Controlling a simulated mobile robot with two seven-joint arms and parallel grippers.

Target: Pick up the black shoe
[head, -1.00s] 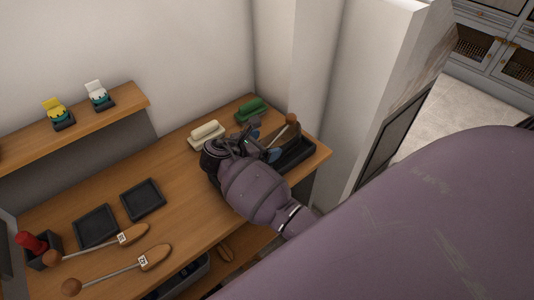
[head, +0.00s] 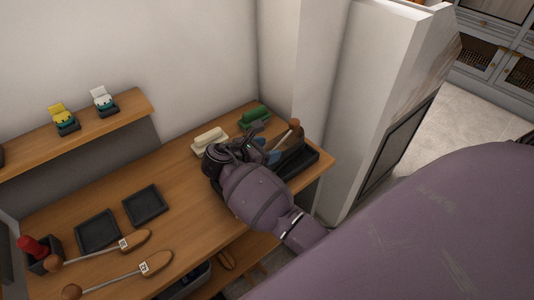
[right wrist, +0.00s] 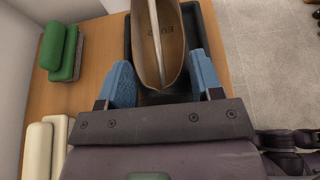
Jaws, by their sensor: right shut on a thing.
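A shoe with a brown lining (right wrist: 177,50) shows in the right wrist view, its opening toward the camera and the rod of a shoe tree running into it. Its outer colour is mostly hidden. My right gripper (head: 268,150) is shut on it, with the blue fingers (right wrist: 163,82) on either side of the opening. In the head view the gripper and wrist hide much of the shoe, and the shoe tree's brown knob (head: 294,122) stands out above. A black tray (head: 301,167) lies under and around the shoe at the bench's right end. My left gripper is not in view.
A green brush (head: 254,115) and a cream brush (head: 209,141) lie behind the gripper. Two empty black trays (head: 145,205) and two loose shoe trees (head: 130,242) lie on the left of the bench (head: 185,185). A white wall end (head: 370,95) stands close on the right.

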